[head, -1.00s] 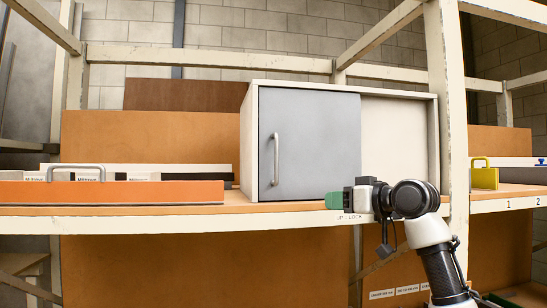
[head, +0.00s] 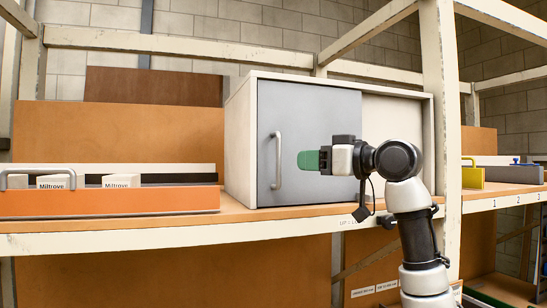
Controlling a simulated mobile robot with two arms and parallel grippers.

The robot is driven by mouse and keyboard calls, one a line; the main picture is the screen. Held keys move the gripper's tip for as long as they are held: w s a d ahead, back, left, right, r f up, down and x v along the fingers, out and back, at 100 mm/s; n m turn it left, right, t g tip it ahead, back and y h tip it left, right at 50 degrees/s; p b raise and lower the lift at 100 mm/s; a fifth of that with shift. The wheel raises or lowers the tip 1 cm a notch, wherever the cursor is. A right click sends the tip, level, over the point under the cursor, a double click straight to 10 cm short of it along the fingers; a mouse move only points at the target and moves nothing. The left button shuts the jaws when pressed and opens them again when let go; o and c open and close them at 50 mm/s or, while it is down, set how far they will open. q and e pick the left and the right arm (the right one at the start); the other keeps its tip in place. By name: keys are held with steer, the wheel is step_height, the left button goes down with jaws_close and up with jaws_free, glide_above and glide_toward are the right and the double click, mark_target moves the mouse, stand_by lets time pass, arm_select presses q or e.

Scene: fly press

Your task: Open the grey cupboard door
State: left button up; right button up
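The grey cupboard door (head: 310,108) is a sliding-looking panel across the left part of a cream cupboard (head: 240,150). A pale upright bar handle (head: 278,160) sits near the door's left edge. My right gripper (head: 308,160), with green fingertips, is in front of the door, just right of the handle and at its mid-height. It points left, and a small gap shows between it and the handle in the picture. The fingers overlap from this side, so their opening is hidden. My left gripper is not in view.
The cupboard stands on a wooden shelf with a cream front edge (head: 150,239). An orange-fronted drawer or tray (head: 110,203) holds labelled boxes at the left. A cream post (head: 440,110) rises close to the right of my arm. A yellow-handled item (head: 473,177) lies beyond it.

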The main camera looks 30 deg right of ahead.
mark_target(279, 181)
steer(key=p+x, duration=0.4)
steer(key=x, duration=0.4)
steer(key=shift+w+a, duration=0.2)
steer(key=shift+w, duration=0.1)
steer(key=shift+s+d, duration=0.1)
steer(key=shift+s, duration=0.05)
steer(key=shift+f, duration=0.1)
steer(key=shift+c, duration=1)
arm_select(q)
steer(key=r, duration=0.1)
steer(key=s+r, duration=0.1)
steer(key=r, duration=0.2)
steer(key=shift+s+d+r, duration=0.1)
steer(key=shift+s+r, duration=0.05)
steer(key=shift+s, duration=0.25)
arm_select(e)
jaws_close()
